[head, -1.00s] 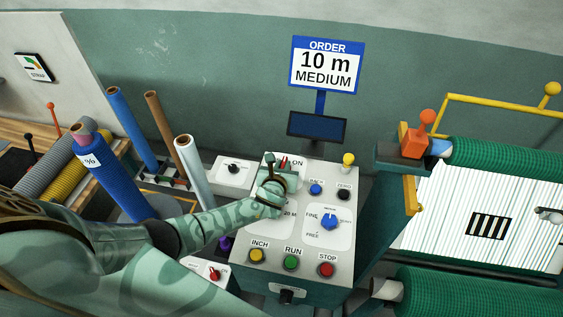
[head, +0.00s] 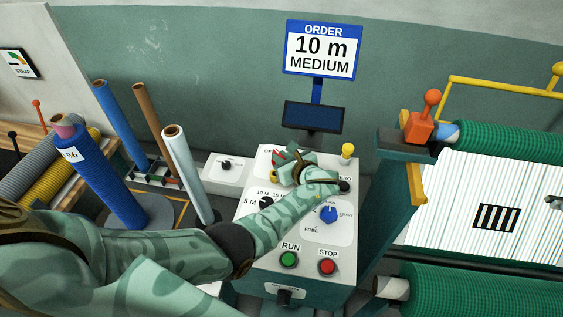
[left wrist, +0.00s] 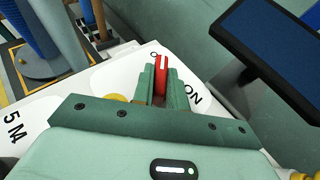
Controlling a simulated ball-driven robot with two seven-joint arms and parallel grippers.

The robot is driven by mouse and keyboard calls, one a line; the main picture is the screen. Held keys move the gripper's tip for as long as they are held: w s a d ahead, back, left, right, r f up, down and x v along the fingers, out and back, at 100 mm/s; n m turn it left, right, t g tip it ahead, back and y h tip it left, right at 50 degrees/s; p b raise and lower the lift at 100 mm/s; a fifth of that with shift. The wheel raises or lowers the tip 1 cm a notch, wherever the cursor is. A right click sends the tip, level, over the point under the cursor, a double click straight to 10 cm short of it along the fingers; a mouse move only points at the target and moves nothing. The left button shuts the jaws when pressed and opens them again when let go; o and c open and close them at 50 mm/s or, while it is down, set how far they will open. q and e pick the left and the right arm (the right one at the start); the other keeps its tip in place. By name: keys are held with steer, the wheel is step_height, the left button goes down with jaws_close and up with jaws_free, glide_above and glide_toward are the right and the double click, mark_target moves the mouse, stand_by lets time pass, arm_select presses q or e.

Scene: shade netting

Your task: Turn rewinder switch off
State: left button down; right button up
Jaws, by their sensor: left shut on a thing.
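The red rewinder switch (head: 277,157) is at the top left of the console's sloped white panel. Its OFF label is partly hidden and its ON label is covered by my gripper in the head view. My left gripper (head: 284,161) reaches over the panel from the right of the switch. In the left wrist view the red lever (left wrist: 162,63) stands between the two green fingers of my left gripper (left wrist: 159,84), which are shut on it. ON shows to the right of the fingers there. Which label the lever leans toward is unclear. My right gripper is not in view.
The console (head: 268,247) carries a blue knob (head: 328,215), a green RUN button (head: 288,260), a red STOP button (head: 327,266) and a yellow lamp (head: 347,150). A dark screen (head: 313,117) stands behind. Upright rolls (head: 190,170) are left; green netting (head: 470,293) is right.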

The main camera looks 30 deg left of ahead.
arm_select(q)
steer(key=shift+w+r+n, duration=0.1)
steer(key=shift+n, duration=0.2)
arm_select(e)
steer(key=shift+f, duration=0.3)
arm_select(q)
steer(key=c, duration=1.4)
jaws_free()
